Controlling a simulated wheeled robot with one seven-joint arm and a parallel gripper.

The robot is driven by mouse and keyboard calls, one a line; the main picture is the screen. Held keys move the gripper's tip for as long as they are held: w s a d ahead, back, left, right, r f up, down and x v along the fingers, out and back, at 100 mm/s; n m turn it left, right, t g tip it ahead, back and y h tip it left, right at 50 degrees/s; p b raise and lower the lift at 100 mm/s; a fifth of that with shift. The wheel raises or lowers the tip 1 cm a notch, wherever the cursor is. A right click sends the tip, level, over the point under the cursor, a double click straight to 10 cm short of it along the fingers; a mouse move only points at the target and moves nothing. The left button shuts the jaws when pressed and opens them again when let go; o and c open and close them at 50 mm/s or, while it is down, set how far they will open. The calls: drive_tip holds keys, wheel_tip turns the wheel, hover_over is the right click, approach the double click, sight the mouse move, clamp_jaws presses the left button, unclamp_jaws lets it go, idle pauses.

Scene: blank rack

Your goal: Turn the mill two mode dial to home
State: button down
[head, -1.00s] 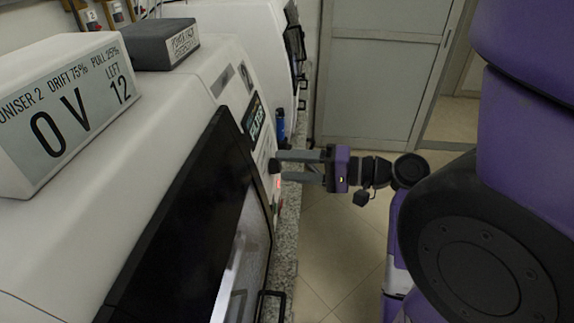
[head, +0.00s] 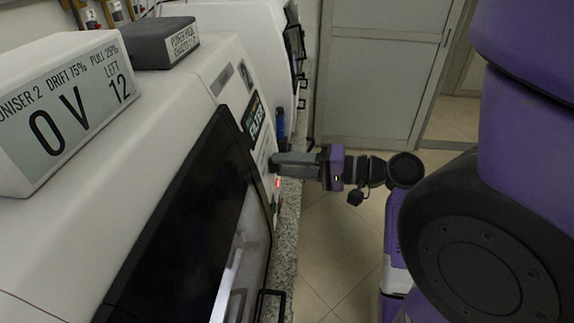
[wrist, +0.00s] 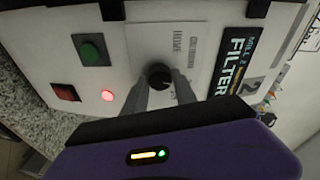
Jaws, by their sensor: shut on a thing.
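The mode dial (wrist: 158,75) is a round black knob on the pale front panel of the machine marked 2, beside the printed words HOME and what looks like CRUSHING. My gripper (wrist: 160,88) is shut on the dial, with one grey finger on each side of it in the wrist view. In the head view my gripper (head: 274,163) reaches from the right to the panel of mill two (head: 225,70), and its fingers hide the dial. The exact setting of the dial cannot be read.
A green button (wrist: 93,50), a red switch (wrist: 66,92) and a lit red lamp (wrist: 107,95) sit beside the dial. A FILTER label (wrist: 236,60) is on the other side. A display box (head: 70,105) and a grey box (head: 160,43) stand on top. Floor at right is clear.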

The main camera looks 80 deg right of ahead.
drive_tip(key=shift+f, duration=0.1)
drive_tip(key=n+b, duration=0.2)
drive_tip(key=n, duration=0.2)
drive_tip(key=shift+f+t+b, duration=0.2)
drive_tip(key=shift+t+b, duration=0.1)
drive_tip(key=shift+b, duration=0.05)
drive_tip(key=n+b, duration=0.3)
drive_tip(key=n, duration=0.2)
drive_tip(key=shift+d+y, duration=0.1)
drive_tip(key=shift+y, duration=0.3)
drive_tip(key=n+y+b, duration=0.1)
drive_tip(key=n+b, duration=0.1)
drive_tip(key=n, duration=0.2)
drive_tip(key=shift+t, duration=0.4)
drive_tip(key=shift+n+y+b, duration=0.3)
drive_tip(key=shift+n+b, duration=0.95)
drive_tip(key=shift+n, duration=0.65)
drive_tip(key=shift+r, duration=0.1)
drive_tip(key=c, duration=1)
unclamp_jaws()
